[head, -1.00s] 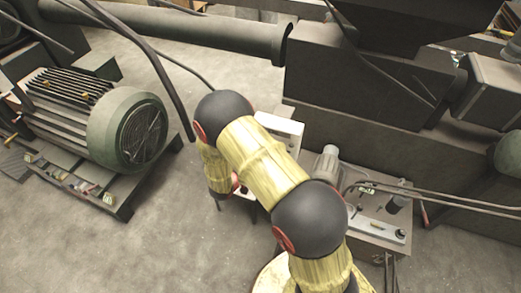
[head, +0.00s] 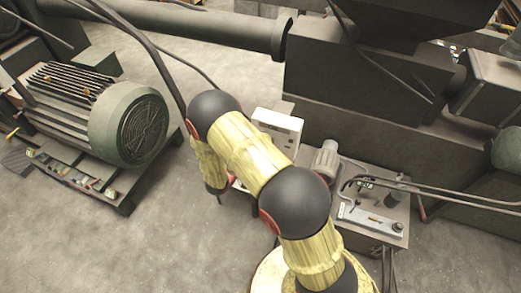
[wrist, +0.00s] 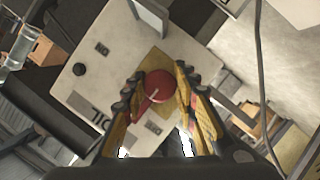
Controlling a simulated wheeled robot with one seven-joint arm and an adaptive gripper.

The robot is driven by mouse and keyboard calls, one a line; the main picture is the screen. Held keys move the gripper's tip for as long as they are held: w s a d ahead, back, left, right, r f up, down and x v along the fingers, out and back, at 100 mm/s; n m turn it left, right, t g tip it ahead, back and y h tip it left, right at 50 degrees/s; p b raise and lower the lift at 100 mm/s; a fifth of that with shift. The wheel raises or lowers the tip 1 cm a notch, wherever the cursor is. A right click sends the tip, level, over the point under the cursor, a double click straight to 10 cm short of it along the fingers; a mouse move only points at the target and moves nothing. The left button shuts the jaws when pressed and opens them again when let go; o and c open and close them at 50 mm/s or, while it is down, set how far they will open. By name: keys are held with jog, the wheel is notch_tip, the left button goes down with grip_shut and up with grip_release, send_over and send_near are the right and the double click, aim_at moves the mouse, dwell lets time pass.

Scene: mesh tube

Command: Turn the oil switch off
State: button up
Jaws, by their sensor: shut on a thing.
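In the wrist view the oil switch is a round red knob (wrist: 159,86) on a yellow plate (wrist: 152,57), set in a pale control panel (wrist: 88,71). Dark letters that look like "OIL" are on the panel at its lower left. My gripper (wrist: 160,90) has one finger on each side of the red knob and is shut on it. In the head view my arm hides the gripper and the knob. The pale panel box (head: 277,126) shows behind my arm.
In the head view a large green motor (head: 125,125) stands at left, and a grey machine (head: 350,125) with hoses is behind and right. Bare floor (head: 170,235) is at the front left.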

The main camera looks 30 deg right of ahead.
jog(key=o, duration=1.2)
jog(key=shift+c, duration=0.2)
jog(key=shift+a, duration=0.1)
jog(key=v, duration=1.2)
jog(key=shift+w, duration=0.1)
